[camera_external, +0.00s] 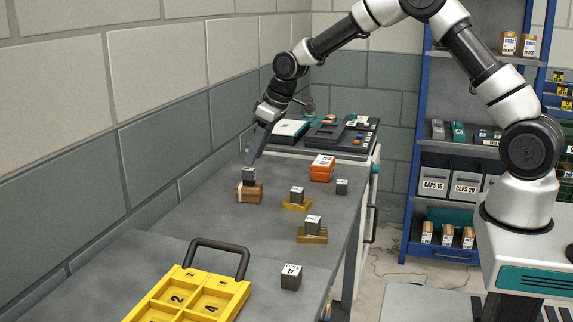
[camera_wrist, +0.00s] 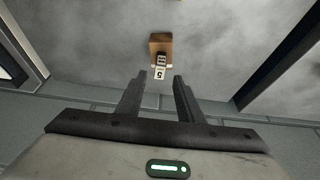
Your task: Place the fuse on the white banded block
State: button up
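A small dark cube (camera_external: 249,176) with a white face marked 5 rests on top of a brown block (camera_external: 250,193); I take it for the fuse. The brown block shows a pale band on its left part. In the wrist view the cube (camera_wrist: 161,60) and the brown block (camera_wrist: 161,39) lie just beyond the fingertips. My gripper (camera_external: 252,161) is just above the cube, pointing down. In the wrist view its two fingers (camera_wrist: 160,80) are apart with nothing gripped between them.
Similar dark cubes stand on yellow bases (camera_external: 297,205) (camera_external: 313,236) and bare on the table (camera_external: 291,277) (camera_external: 342,187). An orange block (camera_external: 322,172) is farther back. A yellow handled tray (camera_external: 237,287) is in front. A block wall runs along the left.

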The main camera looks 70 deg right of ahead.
jog(key=shift+v, duration=2.75)
jog(key=s+a+r+n+h+p, duration=0.1)
jog(key=s+a+r+p, duration=0.1)
jog(key=s+a+r, duration=0.5)
jog(key=s+a+r+p, duration=0.1)
jog(key=s+a+r, duration=0.2)
jog(key=s+r, duration=0.75)
jog(key=s+a+r+p, duration=0.1)
jog(key=s+a, duration=0.1)
jog(key=s, duration=0.7)
jog(key=s+a+r+m+t+y+p, duration=0.1)
jog(key=s+a+p, duration=0.1)
jog(key=s, duration=0.7)
jog(key=shift+a+r+p, duration=0.15)
jog(key=shift+a+p, duration=0.15)
jog(key=shift+a, duration=0.1)
